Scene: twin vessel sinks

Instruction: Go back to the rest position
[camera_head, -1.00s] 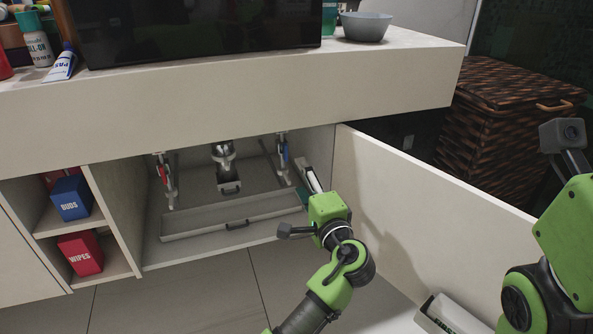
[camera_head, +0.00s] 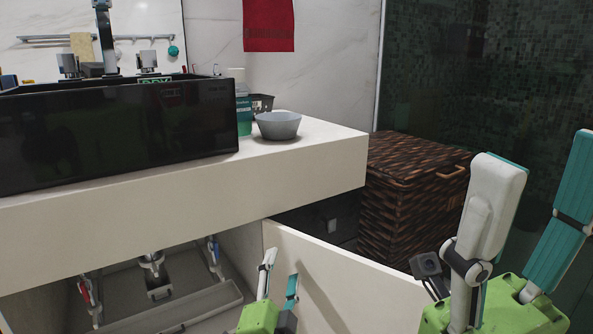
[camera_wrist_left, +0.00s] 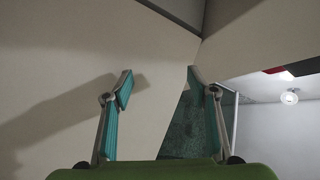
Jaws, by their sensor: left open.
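My left gripper (camera_head: 281,268) is at the bottom middle of the head view, in front of the open cabinet door (camera_head: 345,285). Its two fingers stand apart with nothing between them. In the left wrist view the same fingers (camera_wrist_left: 159,74) are spread wide and empty, with pale panels behind them. My right gripper (camera_head: 543,150) is raised at the right edge of the head view. Its two long fingers point up and stand apart, with nothing seen between them.
The countertop (camera_head: 330,140) carries a black vessel sink (camera_head: 120,135) and a grey bowl (camera_head: 278,126). The cabinet below is open, with a drawer front (camera_head: 205,303) and pipes inside. A woven brown hamper (camera_head: 410,195) stands right of the counter, behind the door.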

